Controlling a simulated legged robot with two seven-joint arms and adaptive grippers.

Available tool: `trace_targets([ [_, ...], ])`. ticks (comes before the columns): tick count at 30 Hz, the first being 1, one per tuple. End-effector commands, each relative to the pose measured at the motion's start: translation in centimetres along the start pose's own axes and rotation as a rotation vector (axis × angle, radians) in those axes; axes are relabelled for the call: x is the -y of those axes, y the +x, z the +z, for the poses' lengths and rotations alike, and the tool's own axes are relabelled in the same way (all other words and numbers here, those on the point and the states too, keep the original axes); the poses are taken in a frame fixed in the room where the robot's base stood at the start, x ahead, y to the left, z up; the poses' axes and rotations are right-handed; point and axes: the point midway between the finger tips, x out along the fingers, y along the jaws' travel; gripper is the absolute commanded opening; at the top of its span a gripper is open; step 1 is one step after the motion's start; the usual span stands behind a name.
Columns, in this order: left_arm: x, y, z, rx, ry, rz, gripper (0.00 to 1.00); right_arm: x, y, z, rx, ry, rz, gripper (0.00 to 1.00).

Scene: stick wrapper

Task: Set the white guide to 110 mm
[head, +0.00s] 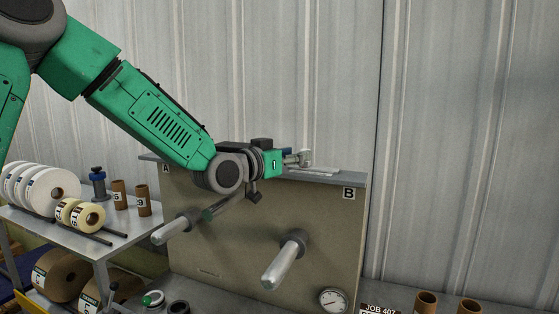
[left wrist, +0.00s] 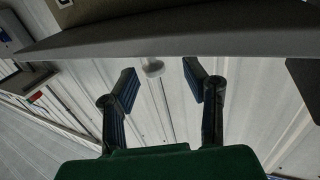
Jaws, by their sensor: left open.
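My left gripper (head: 298,159) reaches in from the left, just above the top edge of the grey-beige machine panel (head: 225,250) marked A and B. In the left wrist view its two blue-black fingers (left wrist: 161,78) are apart. A pale flat plate with markings (head: 318,172) lies on the panel's top near the gripper. I cannot tell which pale piece is the white guide, and no setting is readable. My right gripper is not in view.
Two grey rollers (head: 285,262) stick out from the panel's front. A dial gauge (head: 333,300) is at its lower right. A side table (head: 75,233) at left carries white rolls, tape rolls and brown cores. A corrugated wall (head: 460,150) stands behind.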

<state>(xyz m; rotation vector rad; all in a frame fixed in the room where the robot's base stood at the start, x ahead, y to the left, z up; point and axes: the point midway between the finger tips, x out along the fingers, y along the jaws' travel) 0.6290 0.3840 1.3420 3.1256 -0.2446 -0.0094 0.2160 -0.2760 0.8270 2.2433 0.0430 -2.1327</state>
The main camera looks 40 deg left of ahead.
Motion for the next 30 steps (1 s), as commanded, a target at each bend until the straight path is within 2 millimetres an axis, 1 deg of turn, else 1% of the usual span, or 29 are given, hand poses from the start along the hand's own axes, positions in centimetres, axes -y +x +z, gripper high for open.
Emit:
trace_targets([
  [1, -0.2, -1.3, -0.2, 0.000, 0.001, 0.001, 0.40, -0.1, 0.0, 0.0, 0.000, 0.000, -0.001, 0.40],
  [6, -1.0, -5.5, -0.3, 0.002, 0.006, 0.001, 0.40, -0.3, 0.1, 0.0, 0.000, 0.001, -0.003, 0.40],
  [7, -1.1, -6.1, -0.2, 0.003, 0.010, 0.001, 0.40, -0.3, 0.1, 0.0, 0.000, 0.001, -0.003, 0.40],
  [13, -0.9, -7.1, 0.3, 0.010, 0.016, -0.002, 0.40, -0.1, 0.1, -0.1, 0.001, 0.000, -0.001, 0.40],
  [21, -0.6, -8.4, 0.1, 0.005, 0.007, 0.000, 0.40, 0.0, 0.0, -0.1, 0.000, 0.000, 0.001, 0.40],
  [30, -0.7, -8.4, 0.1, 0.005, 0.006, 0.001, 0.40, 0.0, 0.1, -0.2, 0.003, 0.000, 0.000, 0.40],
])
